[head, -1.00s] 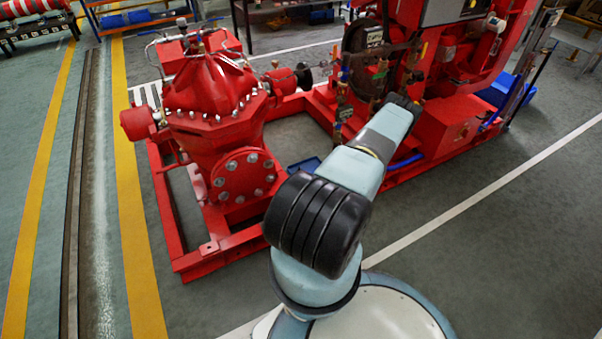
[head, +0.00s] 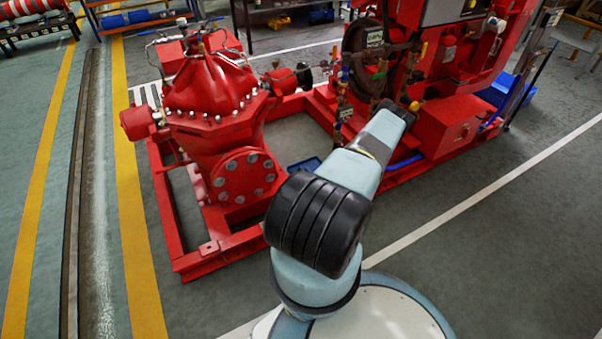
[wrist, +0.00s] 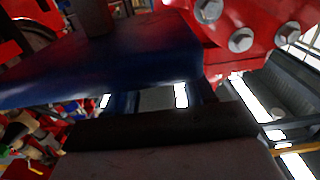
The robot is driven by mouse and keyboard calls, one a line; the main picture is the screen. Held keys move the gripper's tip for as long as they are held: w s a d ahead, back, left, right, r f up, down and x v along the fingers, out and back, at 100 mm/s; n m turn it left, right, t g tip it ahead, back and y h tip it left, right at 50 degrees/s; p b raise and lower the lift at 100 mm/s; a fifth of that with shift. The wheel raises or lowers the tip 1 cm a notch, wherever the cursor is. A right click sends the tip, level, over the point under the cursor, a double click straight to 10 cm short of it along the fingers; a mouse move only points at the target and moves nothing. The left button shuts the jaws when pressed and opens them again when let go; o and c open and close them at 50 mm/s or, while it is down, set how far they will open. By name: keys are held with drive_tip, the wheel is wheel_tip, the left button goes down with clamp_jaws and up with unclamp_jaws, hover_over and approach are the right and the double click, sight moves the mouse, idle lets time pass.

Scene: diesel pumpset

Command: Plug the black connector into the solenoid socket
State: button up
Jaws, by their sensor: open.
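My gripper (wrist: 165,128) shows as a dark edge with a grey body along the bottom of the wrist view; nothing is seen held in it. In the head view my arm hides it. A blue surface (wrist: 130,65) crosses the wrist view beyond it. A dark block (wrist: 93,16) stands against this surface at the top; I cannot tell whether it is the black connector. A small blue tray (head: 303,166) shows partly behind my arm in the head view. I cannot make out the solenoid socket in either view.
The red pump (head: 215,115) stands on the red base frame (head: 225,250). The red engine side (head: 460,125), with valves and pipes, is beyond my arm. A bolted red flange (wrist: 245,25) is near, upper right in the wrist view. The floor at right (head: 500,250) is clear.

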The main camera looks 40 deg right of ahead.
drive_tip(key=x, duration=0.5)
drive_tip(key=shift+f, duration=0.1)
drive_tip(key=shift+c, duration=0.2)
clamp_jaws()
